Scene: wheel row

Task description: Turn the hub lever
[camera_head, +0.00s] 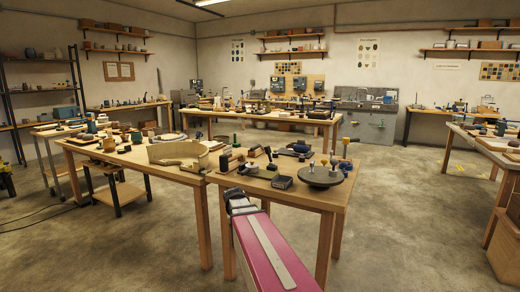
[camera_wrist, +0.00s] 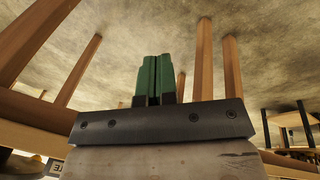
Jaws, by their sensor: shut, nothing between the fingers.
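A round grey disc (camera_head: 320,177) sits near the front right corner of the near workbench. Small knobs or handles stand at its rim and middle. They are too small to tell which one is the hub lever. In the head view my pink arm reaches to the bench's front edge, left of and apart from the disc. The fingertips cannot be made out there.
Wooden legs surround the gripper in the wrist view. The concrete floor (camera_head: 405,220) right of the bench is clear.

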